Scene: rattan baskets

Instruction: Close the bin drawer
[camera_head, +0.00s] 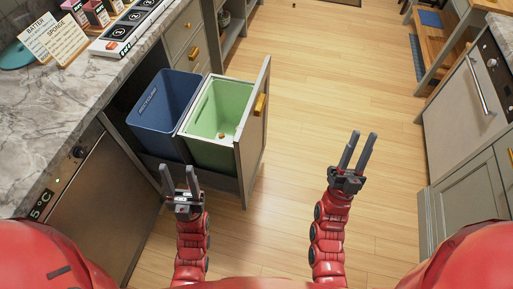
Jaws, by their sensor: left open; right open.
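The bin drawer (257,132) is pulled out from under the counter, its grey front panel facing right with a brass handle (260,104) on it. It holds a blue bin (160,125) at the left and a green bin (205,112) with a pale rim, nearer the front panel. A small item lies inside the green bin. My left gripper (180,178) is open and empty, in front of the drawer's near side. My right gripper (362,152) is open and empty over the floor, to the right of the drawer front and apart from it.
A marble counter (85,110) with cards and boxes runs along the left, above an appliance (95,205) with a small display. Drawers with brass handles (187,40) stand beyond the bins. Cabinets and an oven (470,100) line the right. The wooden floor (310,75) between is clear.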

